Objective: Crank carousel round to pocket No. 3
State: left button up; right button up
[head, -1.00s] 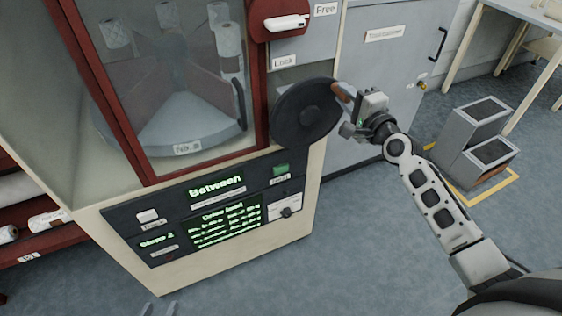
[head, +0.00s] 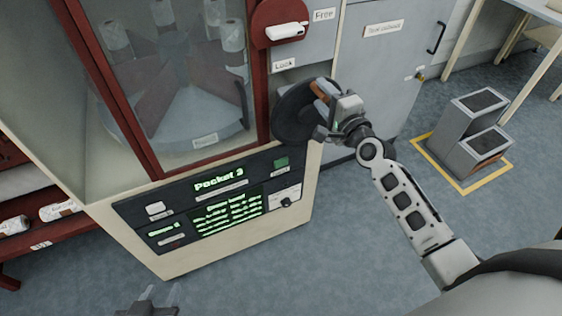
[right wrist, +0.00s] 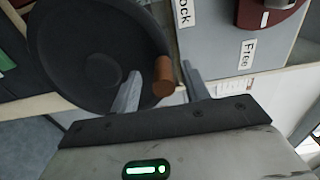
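The carousel (head: 190,125) stands behind the glass of a red-framed door, with pale rolls in its wedge-shaped pockets. The lit display (head: 219,180) below reads "Pocket 3". The dark round crank wheel (head: 290,118) is on the cabinet's right side; its brown handle (head: 319,89) is at the wheel's upper right. My right gripper (head: 326,110) is at the handle. In the right wrist view, the handle (right wrist: 163,77) lies between its spread fingers (right wrist: 160,85), with gaps visible on both sides. My left gripper (head: 160,293) is open and empty at the bottom edge, low in front of the cabinet.
A red lock plate with a white lever (head: 287,31) sits above the wheel, between "Free" and "Lock" labels. A grey two-step block (head: 465,130) stands in a yellow floor outline at right. A red shelf with rolls (head: 58,211) is at left. Floor in front is clear.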

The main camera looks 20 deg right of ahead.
jog(key=shift+d+r, duration=0.1)
jog(key=shift+r, duration=0.05)
jog(key=shift+s+d+p, duration=0.15)
jog(key=shift+s+p, duration=0.15)
jog(key=shift+s, duration=1.25)
pick_arm(q)
jog(key=shift+r, duration=0.45)
pick_arm(e)
jog(key=s, duration=0.6)
jog(key=shift+s+d, duration=0.25)
jog(key=shift+s, duration=0.15)
pick_arm(q)
jog(key=shift+s+a+f, duration=0.1)
jog(key=shift+a+f, duration=0.1)
jog(key=shift+f, duration=0.45)
jog(key=shift+s+a+f, duration=0.1)
jog(key=shift+a+f, duration=0.05)
jog(key=shift+f, duration=0.45)
pick_arm(e)
jog(key=s+a+f+n+g+y, duration=0.1)
jog(key=s+a+f+n+g, duration=0.7)
jog(key=s+a+f+n, duration=0.7)
notch_tip(320, 180, down, 2)
jog(key=s+n, duration=0.1)
jog(key=n, duration=0.3)
jog(key=shift+a+n, duration=0.2)
jog(key=shift+n, duration=0.1)
